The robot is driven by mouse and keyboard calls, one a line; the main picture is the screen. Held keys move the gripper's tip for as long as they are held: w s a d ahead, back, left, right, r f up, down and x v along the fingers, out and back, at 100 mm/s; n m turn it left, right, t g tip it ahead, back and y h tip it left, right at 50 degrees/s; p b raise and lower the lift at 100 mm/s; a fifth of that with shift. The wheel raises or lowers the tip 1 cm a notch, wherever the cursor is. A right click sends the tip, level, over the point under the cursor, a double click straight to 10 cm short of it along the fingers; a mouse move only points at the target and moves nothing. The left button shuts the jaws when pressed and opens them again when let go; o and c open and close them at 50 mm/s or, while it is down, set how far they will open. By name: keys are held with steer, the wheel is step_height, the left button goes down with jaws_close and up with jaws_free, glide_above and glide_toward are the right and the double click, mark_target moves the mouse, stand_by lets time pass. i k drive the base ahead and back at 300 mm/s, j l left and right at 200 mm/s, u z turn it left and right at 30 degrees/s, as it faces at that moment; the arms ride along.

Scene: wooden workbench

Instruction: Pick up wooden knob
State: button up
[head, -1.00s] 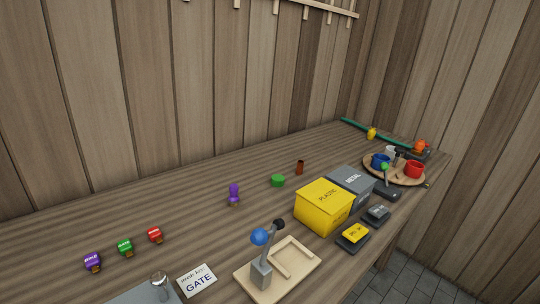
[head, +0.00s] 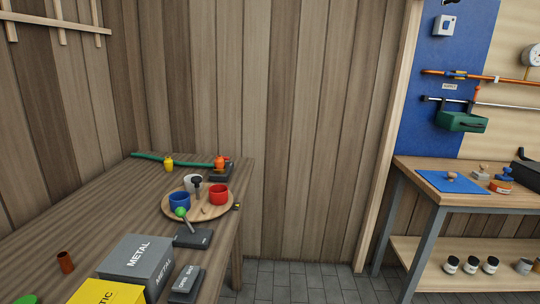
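A small light-brown wooden piece, which looks like a knob (head: 452,176), sits on a blue mat (head: 432,183) on the workbench at the right. A second small wooden-coloured piece (head: 483,168) stands behind it to the right; at this size I cannot tell which of the two is the wooden knob. My gripper is not in view.
The left bench holds a round tray (head: 169,207) with blue, white and red cups, a grey METAL box (head: 138,260), and a yellow box (head: 105,292). Tiled floor (head: 300,280) between the benches is clear.

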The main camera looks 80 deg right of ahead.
mark_target(451, 176)
steer(key=z, duration=2.3)
steer(key=i+z, duration=0.1)
steer(key=z, duration=0.75)
steer(key=i+z, duration=0.1)
steer(key=z, duration=0.35)
steer(key=i+j+z, duration=0.15)
steer(key=i+j, duration=0.15)
steer(key=i, duration=0.25)
steer(key=i+j+z, duration=0.15)
steer(key=i, duration=0.25)
steer(key=i+j, duration=0.2)
steer(key=i, duration=0.2)
steer(key=z, duration=0.05)
